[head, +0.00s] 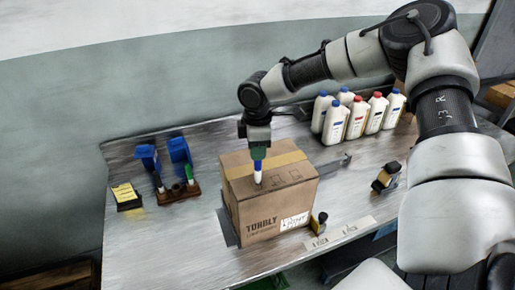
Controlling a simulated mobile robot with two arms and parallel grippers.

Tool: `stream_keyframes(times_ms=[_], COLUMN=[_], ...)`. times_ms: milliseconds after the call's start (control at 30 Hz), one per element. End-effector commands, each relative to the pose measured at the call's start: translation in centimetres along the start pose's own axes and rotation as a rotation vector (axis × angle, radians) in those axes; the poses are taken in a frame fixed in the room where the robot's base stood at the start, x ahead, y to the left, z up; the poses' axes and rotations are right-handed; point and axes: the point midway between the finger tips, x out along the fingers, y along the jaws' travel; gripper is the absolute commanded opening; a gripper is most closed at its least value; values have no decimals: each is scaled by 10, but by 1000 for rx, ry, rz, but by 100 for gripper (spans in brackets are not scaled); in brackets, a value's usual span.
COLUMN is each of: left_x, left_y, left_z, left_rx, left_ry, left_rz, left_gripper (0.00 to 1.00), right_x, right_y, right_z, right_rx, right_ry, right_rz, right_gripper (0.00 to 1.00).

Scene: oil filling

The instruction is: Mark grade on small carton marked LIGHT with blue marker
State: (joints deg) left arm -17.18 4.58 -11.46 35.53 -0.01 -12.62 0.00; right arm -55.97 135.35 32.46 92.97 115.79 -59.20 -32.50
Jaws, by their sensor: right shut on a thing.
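The small cardboard carton (265,205) stands near the middle of the metal table. A white label on its front, at the lower right, carries handwriting that looks like LIGHT. The top has a tape strip and printed symbols. My right gripper (258,157) is above the carton's top, pointing down. It is shut on the blue marker (258,172), which is white and blue and held upright. The marker's lower end is at or just above the carton's top; I cannot tell whether it touches. My left gripper is not in view.
Several white bottles (356,122) with blue or red caps stand at the back right. A wooden holder (178,193) with blue items and a green marker stands at the left, beside a yellow notepad (127,194). A tape dispenser (386,177) is at the right.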

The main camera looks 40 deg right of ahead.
Motion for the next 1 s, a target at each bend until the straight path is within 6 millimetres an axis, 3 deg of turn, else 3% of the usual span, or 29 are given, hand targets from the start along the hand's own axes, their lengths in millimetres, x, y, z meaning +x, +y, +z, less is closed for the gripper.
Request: stream_keyframes(times_ms=[1000], left_x=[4], left_y=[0], left_z=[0], left_rx=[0], left_ry=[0], left_rz=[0], left_gripper=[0], right_x=[1], right_y=[-3], right_z=[-9], right_rx=[-1], right_ry=[0], right_rz=[-1], right_gripper=[0])
